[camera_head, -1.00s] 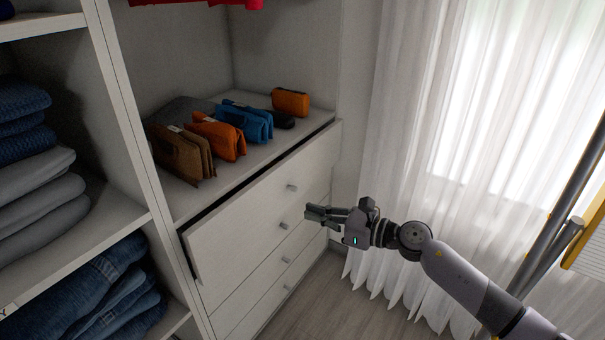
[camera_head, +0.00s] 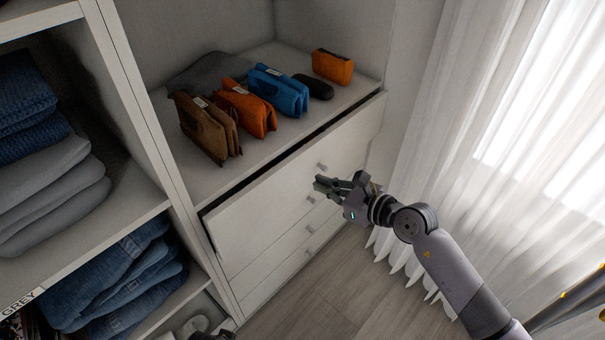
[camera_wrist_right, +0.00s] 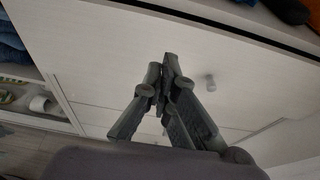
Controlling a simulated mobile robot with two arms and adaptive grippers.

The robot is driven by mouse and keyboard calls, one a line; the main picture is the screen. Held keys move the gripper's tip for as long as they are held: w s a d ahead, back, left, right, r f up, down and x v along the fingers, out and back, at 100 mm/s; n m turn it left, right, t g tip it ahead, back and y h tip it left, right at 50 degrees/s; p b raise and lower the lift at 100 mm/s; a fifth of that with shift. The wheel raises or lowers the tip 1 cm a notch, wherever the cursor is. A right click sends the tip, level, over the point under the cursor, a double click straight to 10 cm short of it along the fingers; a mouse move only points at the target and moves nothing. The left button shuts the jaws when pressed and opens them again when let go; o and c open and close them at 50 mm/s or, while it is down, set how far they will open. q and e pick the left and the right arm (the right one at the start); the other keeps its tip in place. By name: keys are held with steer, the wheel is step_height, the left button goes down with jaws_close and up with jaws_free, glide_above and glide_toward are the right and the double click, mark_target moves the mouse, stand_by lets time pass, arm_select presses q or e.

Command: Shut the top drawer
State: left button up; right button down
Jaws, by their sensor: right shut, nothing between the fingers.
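The top drawer (camera_head: 268,187) is the uppermost white drawer front below the shelf. It stands out a little, with a dark gap along its top edge, and a small grey knob (camera_head: 321,167) sits on its front. My right gripper (camera_head: 318,183) is shut and empty, close in front of the drawer front, just below and left of the knob. In the right wrist view the shut fingertips (camera_wrist_right: 169,58) point at the white drawer front (camera_wrist_right: 110,50), with the knob (camera_wrist_right: 210,83) to their right. Whether they touch the front I cannot tell.
Lower drawers (camera_head: 285,255) with knobs sit flush below. Brown, orange and blue pouches (camera_head: 277,92) stand on the shelf above. Folded jeans and sweaters (camera_head: 60,190) fill the cubbies at left. A white curtain (camera_head: 460,130) hangs at right. Bare floor (camera_head: 320,300) lies in front.

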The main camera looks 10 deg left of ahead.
mark_target(291, 166)
steer(key=x, duration=0.4)
steer(key=b+x, duration=0.1)
steer(key=x, duration=0.1)
steer(key=shift+a+r, duration=0.15)
steer(key=shift+r, duration=0.25)
arm_select(q)
steer(key=shift+w+r, duration=0.2)
steer(key=shift+r, duration=0.9)
steer(key=shift+w+r, duration=0.2)
steer(key=shift+r, duration=0.85)
arm_select(e)
steer(key=shift+w+a, duration=0.45)
steer(key=shift+a, duration=0.05)
steer(key=w+a, duration=0.2)
steer(key=a, duration=0.1)
steer(key=shift+w+a+b, duration=0.15)
steer(key=shift+w+b, duration=0.05)
steer(key=shift+b, duration=0.15)
arm_select(q)
step_height(291, 166, up, 2)
steer(key=shift+d+r, duration=0.1)
steer(key=shift+r, duration=0.15)
arm_select(e)
steer(key=shift+r, duration=0.2)
